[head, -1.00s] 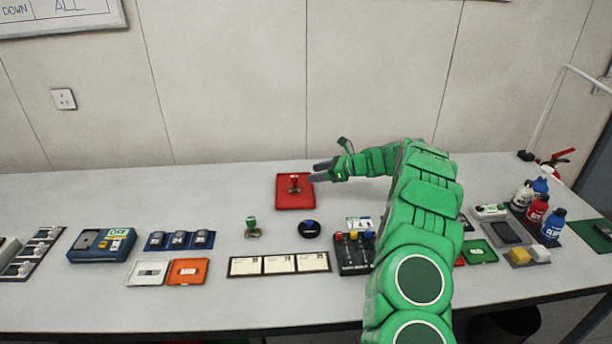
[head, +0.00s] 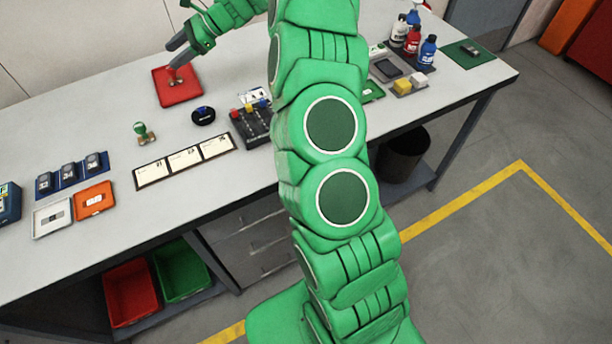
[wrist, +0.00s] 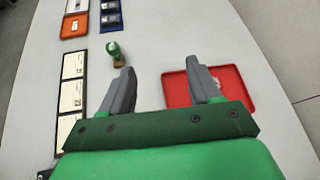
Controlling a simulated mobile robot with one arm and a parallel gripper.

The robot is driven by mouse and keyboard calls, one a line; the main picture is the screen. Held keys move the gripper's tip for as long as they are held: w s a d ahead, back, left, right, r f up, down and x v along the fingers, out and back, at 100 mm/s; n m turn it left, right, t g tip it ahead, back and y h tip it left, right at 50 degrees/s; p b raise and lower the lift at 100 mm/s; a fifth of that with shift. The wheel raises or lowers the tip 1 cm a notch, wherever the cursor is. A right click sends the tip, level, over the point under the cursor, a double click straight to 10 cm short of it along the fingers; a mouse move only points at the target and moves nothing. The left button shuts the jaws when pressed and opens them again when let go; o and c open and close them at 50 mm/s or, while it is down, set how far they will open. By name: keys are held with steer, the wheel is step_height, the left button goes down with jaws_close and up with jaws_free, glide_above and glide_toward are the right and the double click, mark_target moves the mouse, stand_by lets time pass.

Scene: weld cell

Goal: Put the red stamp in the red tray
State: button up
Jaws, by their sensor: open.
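The red stamp (head: 173,76) stands upright in the red tray (head: 190,93), near the back of the bench. My gripper (head: 176,51) is open and empty, with its grey fingers just above and behind the stamp in the head view.
A green stamp (head: 143,134) and a round black pad (head: 203,115) stand in front of the tray. Label cards (head: 184,160) and a black control box (head: 252,128) lie nearer the front edge. Red (head: 132,290) and green (head: 181,268) bins sit below the bench.

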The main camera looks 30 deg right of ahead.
steer(key=s+a+r+n+g+h, duration=0.1)
steer(key=s+a+r+n+h, duration=0.15)
steer(key=s, duration=0.65)
steer(key=s+a+r+n+g+h, duration=0.1)
steer(key=s+r+n+g, duration=0.2)
steer(key=s, duration=0.6)
steer(key=s+a+r+n+h, duration=0.1)
steer(key=s+a+r+n, duration=0.2)
steer(key=s, duration=0.6)
steer(key=s+d+f+n+h, duration=0.1)
steer(key=s+d+n+h, duration=0.1)
steer(key=s, duration=0.8)
steer(key=s+d+f+n+h, duration=0.1)
steer(key=s+d+n+h, duration=0.2)
steer(key=s+d, duration=0.4)
steer(key=s+d+f+n+h, duration=0.1)
steer(key=s+d+n, duration=0.3)
steer(key=s, duration=0.9)
steer(key=shift+s+d+f+h, duration=0.2)
steer(key=shift+d+f+h, duration=0.05)
steer(key=shift+d+h, duration=0.55)
steer(key=shift+a+n, duration=0.1)
steer(key=shift+n, duration=0.15)
